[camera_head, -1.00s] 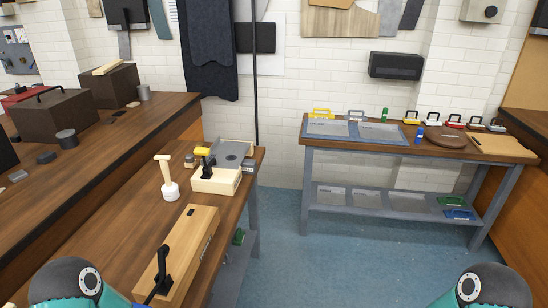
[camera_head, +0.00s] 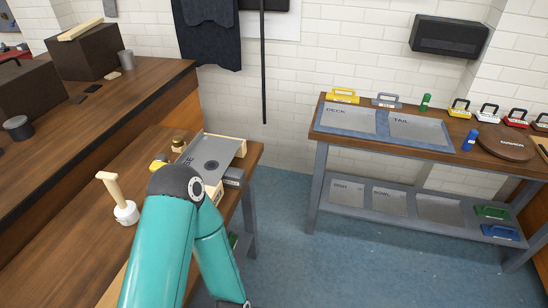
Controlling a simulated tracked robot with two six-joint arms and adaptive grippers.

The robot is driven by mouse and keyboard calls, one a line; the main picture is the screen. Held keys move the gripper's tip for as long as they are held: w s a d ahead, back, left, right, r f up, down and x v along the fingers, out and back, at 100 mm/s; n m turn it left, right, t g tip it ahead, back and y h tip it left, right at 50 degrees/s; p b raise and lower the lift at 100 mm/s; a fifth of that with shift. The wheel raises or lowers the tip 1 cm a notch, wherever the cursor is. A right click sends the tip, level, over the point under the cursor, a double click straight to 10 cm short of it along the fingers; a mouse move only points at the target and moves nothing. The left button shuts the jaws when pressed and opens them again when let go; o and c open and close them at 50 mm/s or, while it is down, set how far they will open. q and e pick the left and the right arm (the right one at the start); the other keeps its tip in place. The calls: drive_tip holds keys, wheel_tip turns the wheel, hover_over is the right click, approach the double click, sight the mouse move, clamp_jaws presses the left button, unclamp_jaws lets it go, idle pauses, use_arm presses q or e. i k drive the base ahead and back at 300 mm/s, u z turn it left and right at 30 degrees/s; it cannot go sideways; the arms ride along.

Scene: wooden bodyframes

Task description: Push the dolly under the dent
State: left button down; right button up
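The grey panel (camera_head: 222,151) lies on the wooden fixture at the far end of the left bench. A dark round spot, seemingly the dent (camera_head: 211,165), shows on it. A grey block with a pale label (camera_head: 233,178) sits at the bench edge beside the panel; I cannot tell whether it is the dolly. The space under the panel is hidden. My teal arm rises from the bottom and bends in front of the fixture's near part. Both grippers are out of view.
A white-headed mallet (camera_head: 125,213) stands on the left bench (camera_head: 84,240). A dark grey cup (camera_head: 17,127) is on the higher counter. The right bench holds a grey tray (camera_head: 345,120), handled pieces and a round brown board (camera_head: 506,142). Blue floor between the benches is clear.

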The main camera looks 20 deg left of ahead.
sight(233, 177)
drive_tip(key=u, duration=0.1)
drive_tip(key=i, duration=1.15)
drive_tip(key=u, duration=0.3)
